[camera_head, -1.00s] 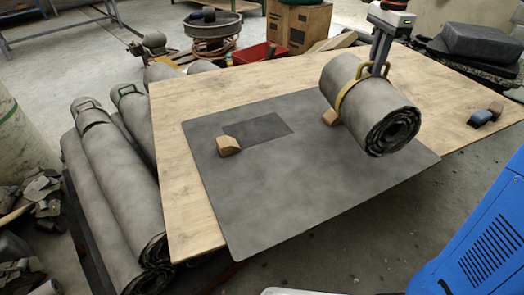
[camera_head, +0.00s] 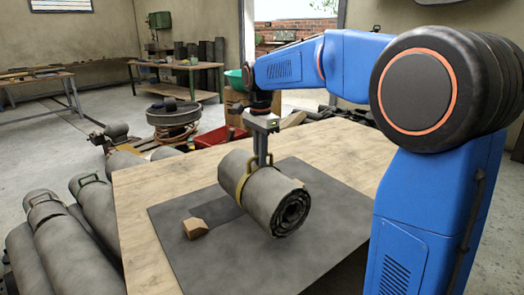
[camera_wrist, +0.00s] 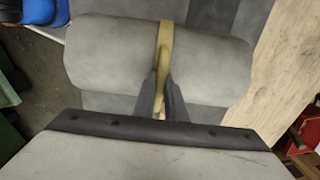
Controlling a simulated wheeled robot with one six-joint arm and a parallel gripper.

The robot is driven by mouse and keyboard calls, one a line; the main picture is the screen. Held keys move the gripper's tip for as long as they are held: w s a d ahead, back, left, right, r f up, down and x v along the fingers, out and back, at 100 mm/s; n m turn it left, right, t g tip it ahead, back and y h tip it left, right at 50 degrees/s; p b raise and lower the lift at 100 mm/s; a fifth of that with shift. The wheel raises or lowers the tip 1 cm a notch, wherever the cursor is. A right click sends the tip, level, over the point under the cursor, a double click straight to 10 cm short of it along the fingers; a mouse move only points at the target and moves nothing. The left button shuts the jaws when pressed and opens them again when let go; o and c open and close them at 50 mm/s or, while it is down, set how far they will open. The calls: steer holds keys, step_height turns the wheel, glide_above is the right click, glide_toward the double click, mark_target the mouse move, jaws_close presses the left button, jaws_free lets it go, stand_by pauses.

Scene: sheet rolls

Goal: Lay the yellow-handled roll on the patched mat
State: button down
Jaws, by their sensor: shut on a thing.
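The yellow-handled roll (camera_head: 262,195) is a grey rolled sheet with a yellow strap and handle around it. My gripper (camera_head: 263,160) is shut on the yellow handle from above. In the wrist view my gripper (camera_wrist: 161,108) has its fingers on either side of the yellow handle (camera_wrist: 165,50), with the roll (camera_wrist: 110,55) beyond. The patched mat (camera_head: 180,250) is a dark grey sheet on the wooden table, with a darker patch (camera_head: 222,207) partly hidden by the roll. The roll is over the mat; whether its underside touches the mat I cannot tell.
A wooden block (camera_head: 195,228) sits on the mat at the left, and another block (camera_head: 298,183) shows behind the roll. The wooden table (camera_head: 135,215) is bare around the mat. Grey rolls with dull green handles (camera_head: 95,205) lie left of the table.

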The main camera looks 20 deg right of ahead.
mark_target(261, 171)
steer(key=shift+f, duration=2.65)
steer(key=c, duration=1.8)
jaws_free()
steer(key=shift+f, duration=0.1)
step_height(261, 171, up, 12)
steer(key=shift+r, duration=0.15)
steer(key=shift+d+r, duration=0.1)
steer(key=shift+r, duration=0.05)
